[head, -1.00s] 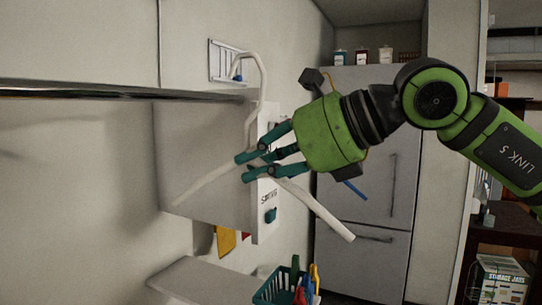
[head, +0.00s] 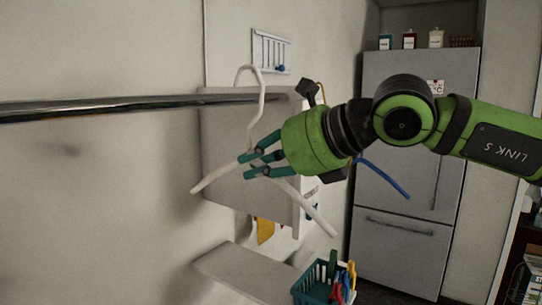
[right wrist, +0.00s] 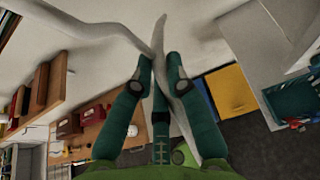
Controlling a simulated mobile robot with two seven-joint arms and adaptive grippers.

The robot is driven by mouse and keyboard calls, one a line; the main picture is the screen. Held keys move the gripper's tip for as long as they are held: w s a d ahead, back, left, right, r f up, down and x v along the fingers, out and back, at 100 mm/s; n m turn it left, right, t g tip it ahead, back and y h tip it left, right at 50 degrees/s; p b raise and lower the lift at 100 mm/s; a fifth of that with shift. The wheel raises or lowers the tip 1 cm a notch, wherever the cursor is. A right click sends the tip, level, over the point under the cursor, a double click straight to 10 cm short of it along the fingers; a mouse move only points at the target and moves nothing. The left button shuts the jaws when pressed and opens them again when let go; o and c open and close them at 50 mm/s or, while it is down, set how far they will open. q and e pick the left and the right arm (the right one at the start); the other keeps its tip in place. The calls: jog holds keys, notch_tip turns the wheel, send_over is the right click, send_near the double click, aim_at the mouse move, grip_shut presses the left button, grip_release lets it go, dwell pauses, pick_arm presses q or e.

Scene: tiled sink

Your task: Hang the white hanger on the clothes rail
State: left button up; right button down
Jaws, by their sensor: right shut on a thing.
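The white hanger (head: 316,214) is in the head view, with its hook (head: 248,68) up and its two arms sloping down to either side. My right gripper (head: 247,166) is shut on it just below the neck. The metal clothes rail (head: 110,108) comes in from the left and runs toward the back wall. The hook's top is above the rail in the picture, and the neck crosses the rail's line. I cannot tell whether the hook is around the rail or only beside it. The right wrist view shows the white hanger (right wrist: 84,27) between the fingers (right wrist: 158,75). My left gripper is not in view.
A light grey wall box (head: 228,145) is behind the hanger. A slim blue bar (head: 388,177) shows beyond my right wrist. A grey fridge (head: 400,130) stands at the back right. A teal basket (head: 312,287) and pale ledge (head: 240,270) are below. Left of the hanger, below the rail, looks clear.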

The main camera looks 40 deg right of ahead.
aim_at(233, 173)
jog(key=b+x, duration=0.1)
jog(key=x, duration=0.5)
jog(key=shift+f, duration=0.15)
dwell(0.5)
jog(key=c, duration=1.2)
grip_release()
jog(key=shift+o, duration=0.2)
jog(key=shift+s, duration=0.15)
jog(key=v, duration=1.2)
